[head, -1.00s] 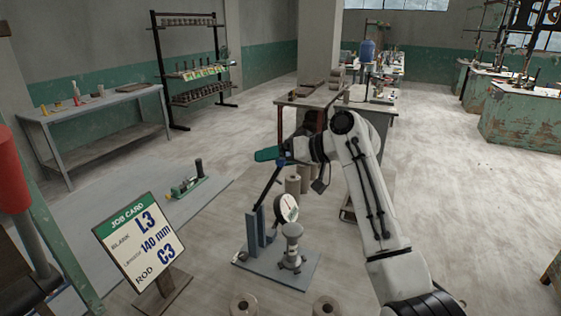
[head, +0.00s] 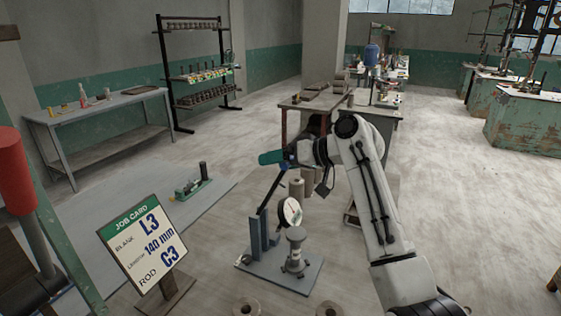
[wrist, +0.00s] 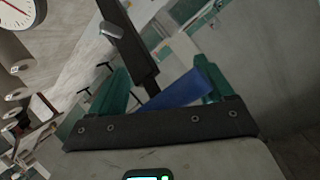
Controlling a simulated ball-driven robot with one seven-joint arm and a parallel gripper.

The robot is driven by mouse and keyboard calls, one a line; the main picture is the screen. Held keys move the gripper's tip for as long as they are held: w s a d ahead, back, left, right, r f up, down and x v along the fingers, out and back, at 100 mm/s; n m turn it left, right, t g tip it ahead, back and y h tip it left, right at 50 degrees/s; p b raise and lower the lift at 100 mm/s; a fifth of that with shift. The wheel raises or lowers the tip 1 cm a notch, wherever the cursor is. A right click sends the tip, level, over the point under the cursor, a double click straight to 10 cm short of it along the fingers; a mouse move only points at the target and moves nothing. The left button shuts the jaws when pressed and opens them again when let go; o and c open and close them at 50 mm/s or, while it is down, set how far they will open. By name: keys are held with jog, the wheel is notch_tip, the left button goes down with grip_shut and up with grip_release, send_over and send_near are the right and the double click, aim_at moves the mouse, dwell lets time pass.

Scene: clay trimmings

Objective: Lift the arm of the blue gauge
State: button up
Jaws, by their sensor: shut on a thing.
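The blue gauge stands on a flat blue-grey base (head: 255,268) with a blue upright (head: 256,238) and a round white dial (head: 290,212). Its dark arm (head: 272,190) slants up and right from the upright, raised steeply. My gripper (head: 271,157), with teal fingers, is at the arm's upper end. In the wrist view, the blue end of the arm (wrist: 176,97) lies between the fingers and the black bar (wrist: 130,45) runs away from it. The gripper is shut on this end. A grey cylindrical piece (head: 295,250) stands under the dial. The exact finger contact is partly hidden.
A job card (head: 143,243) stands left of the gauge. A smaller device (head: 192,182) sits on the grey surface at left. A wooden table (head: 305,103) is behind my arm.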

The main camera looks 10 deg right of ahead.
jog(key=shift+s+a+f, duration=0.15)
jog(key=shift+a+f, duration=0.15)
jog(key=shift+f, duration=0.35)
jog(key=o, duration=1.4)
jog(key=shift+a, duration=0.15)
jog(key=shift+r, duration=0.2)
jog(key=shift+d+r, duration=0.2)
jog(key=shift+d, duration=0.35)
jog(key=b+v, duration=0.2)
jog(key=v, duration=0.7)
jog(key=shift+s+d+r, duration=0.15)
jog(key=shift+s+d, duration=0.05)
jog(key=shift+s, duration=0.15)
